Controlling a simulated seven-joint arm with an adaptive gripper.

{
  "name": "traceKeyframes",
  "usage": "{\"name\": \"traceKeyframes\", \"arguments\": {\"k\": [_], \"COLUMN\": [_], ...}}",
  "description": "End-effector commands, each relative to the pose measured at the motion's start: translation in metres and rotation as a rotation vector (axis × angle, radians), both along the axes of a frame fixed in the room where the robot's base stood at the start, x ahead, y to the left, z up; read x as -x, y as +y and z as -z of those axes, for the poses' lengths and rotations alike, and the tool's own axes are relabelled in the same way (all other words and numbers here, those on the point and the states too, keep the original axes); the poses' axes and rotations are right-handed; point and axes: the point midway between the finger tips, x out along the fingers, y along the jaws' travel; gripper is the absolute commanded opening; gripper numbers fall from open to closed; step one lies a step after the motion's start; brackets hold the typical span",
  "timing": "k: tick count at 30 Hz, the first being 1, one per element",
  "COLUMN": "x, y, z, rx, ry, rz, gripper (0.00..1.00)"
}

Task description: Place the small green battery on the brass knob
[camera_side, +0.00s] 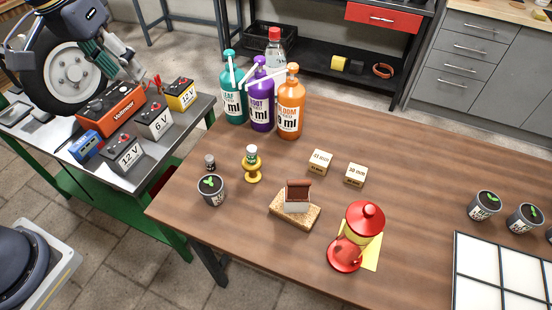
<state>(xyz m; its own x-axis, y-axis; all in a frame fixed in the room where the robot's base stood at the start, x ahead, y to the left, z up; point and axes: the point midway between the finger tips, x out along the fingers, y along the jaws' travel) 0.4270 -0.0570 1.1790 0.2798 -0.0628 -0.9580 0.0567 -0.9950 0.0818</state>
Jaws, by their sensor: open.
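The small green battery (251,152), a short cylinder with a pale label band, stands upright on top of the brass knob (252,174). The knob is a rounded gold piece standing on the wooden table left of centre. The battery appears to rest on the knob's top; the exact contact is too small to tell. No gripper touches the battery or the knob.
Close left are a small dark cylinder (210,162) and a potted seedling (211,190). Pump bottles (261,105) stand behind. The table's right middle is clear.

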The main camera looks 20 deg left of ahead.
Motion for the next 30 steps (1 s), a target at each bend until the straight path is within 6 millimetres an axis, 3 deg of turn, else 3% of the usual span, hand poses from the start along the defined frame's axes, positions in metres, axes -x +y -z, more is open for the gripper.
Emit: {"name": "traceKeyframes", "arguments": {"k": [1,3,6,9,15,30], "x": [0.024,0.052,0.084,0.104,0.117,0.117], "y": [0.015,0.030,0.045,0.053,0.057,0.057], "z": [-0.007,-0.007,-0.002,0.005,0.011,0.011], "rx": [-0.005,-0.022,-0.048,-0.071,-0.089,-0.088], "ry": [-0.045,-0.095,-0.151,-0.188,-0.210,-0.210], "rz": [0.003,0.017,0.031,0.040,0.049,0.048], "gripper": [0.51,0.51,0.51,0.51,0.51,0.51]}}
